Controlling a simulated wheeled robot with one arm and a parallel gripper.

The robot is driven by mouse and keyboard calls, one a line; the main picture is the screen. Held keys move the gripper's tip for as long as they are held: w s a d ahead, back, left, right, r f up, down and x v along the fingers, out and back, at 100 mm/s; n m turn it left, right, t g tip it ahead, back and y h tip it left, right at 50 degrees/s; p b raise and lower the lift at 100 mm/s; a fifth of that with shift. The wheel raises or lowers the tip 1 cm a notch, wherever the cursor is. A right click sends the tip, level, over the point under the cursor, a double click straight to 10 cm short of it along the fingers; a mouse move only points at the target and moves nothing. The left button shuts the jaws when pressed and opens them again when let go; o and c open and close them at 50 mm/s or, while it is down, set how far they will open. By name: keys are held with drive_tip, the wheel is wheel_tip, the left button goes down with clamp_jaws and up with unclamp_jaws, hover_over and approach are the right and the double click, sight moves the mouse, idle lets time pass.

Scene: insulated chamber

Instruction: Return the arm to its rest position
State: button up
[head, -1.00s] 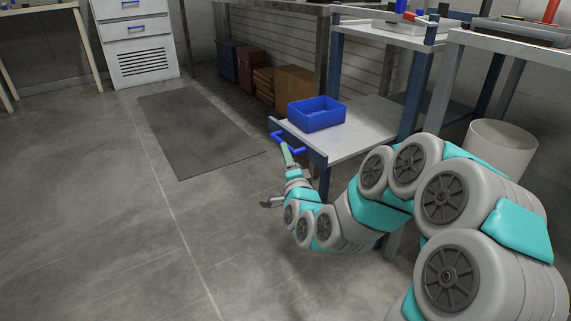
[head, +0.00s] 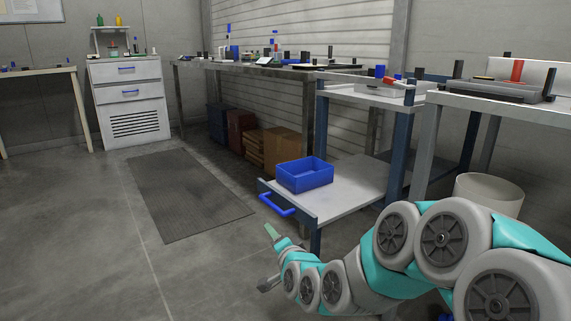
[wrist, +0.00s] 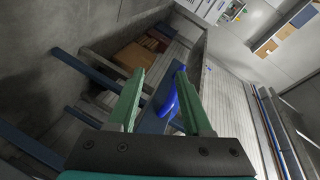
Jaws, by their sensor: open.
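My gripper (head: 268,257) is at the lower middle of the head view, at the end of my arm, in front of and below the blue handle (head: 278,204) of the pulled-out drawer or shelf (head: 350,193). In the wrist view my gripper (wrist: 165,100) shows two green fingers spread apart. The blue handle (wrist: 168,104) appears between and beyond them, and no held object shows. In the head view the fingers look apart from the handle.
A blue bin (head: 305,178) sits on the pulled-out shelf. A white waste bin (head: 489,194) stands at the right, behind my arm. Cardboard boxes (head: 283,147) are under the long bench. A dark mat (head: 188,194) and open floor lie to the left.

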drive_tip(key=s+d+f+n+g+h, duration=0.1)
drive_tip(key=s+d+n+g+h, duration=0.3)
drive_tip(key=s, duration=1.1)
drive_tip(key=s+d+f+n+g, duration=0.2)
drive_tip(key=s+d+g, duration=0.55)
drive_tip(key=s, duration=0.65)
drive_tip(key=s+d+f+n+g+h, duration=0.1)
drive_tip(key=s+d+n+g+h, duration=0.35)
drive_tip(key=s, duration=1.05)
wheel_tip(320, 180, up, 14)
drive_tip(key=d+m+y+p, duration=0.1)
drive_tip(key=d+y+p, duration=0.1)
drive_tip(key=p, duration=1.2)
drive_tip(key=shift+s+d+y, duration=0.15)
drive_tip(key=shift+s+y, duration=0.05)
drive_tip(key=shift+y, duration=0.25)
drive_tip(key=shift+m, duration=0.25)
